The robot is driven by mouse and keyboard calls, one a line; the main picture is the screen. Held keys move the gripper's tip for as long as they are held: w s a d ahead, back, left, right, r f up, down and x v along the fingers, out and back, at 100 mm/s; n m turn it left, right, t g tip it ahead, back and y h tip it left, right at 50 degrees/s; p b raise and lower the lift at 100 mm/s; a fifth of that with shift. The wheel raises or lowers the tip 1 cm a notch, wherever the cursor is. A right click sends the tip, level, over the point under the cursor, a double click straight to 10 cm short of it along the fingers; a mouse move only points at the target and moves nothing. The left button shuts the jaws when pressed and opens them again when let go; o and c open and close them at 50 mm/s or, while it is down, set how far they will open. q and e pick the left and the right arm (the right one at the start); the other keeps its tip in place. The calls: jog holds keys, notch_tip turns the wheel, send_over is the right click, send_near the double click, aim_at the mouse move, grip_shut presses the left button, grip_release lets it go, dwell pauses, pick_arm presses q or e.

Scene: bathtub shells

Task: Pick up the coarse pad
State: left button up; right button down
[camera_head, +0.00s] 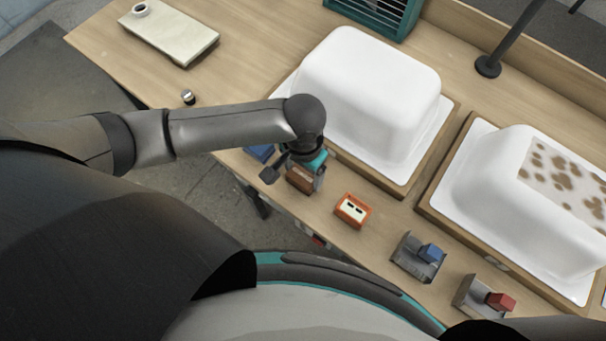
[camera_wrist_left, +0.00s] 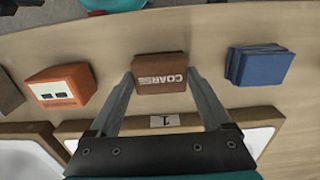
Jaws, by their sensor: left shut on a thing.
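The coarse pad is a brown block (camera_wrist_left: 160,73) marked "COARSE" in the left wrist view. It also shows in the head view (camera_head: 300,179), partly hidden under my gripper near the table's front edge. My left gripper (camera_wrist_left: 160,80) is shut on it, one finger against each short side. In the head view my left gripper (camera_head: 304,178) points down at the front of the table. I cannot tell whether the pad is clear of the tabletop. My right gripper is not in view.
An orange block (camera_head: 352,210) sits right of the pad, and blue pads (camera_wrist_left: 259,65) lie on its other side. Two white tub shells (camera_head: 368,90) (camera_head: 500,190) stand on wooden bases behind. Blue (camera_head: 431,252) and red (camera_head: 500,301) items sit in grey holders at the front right.

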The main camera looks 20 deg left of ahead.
aim_at(303, 175)
pick_arm(q)
jog(key=c, duration=0.6)
notch_tip(303, 175, up, 20)
jog(key=p, duration=0.5)
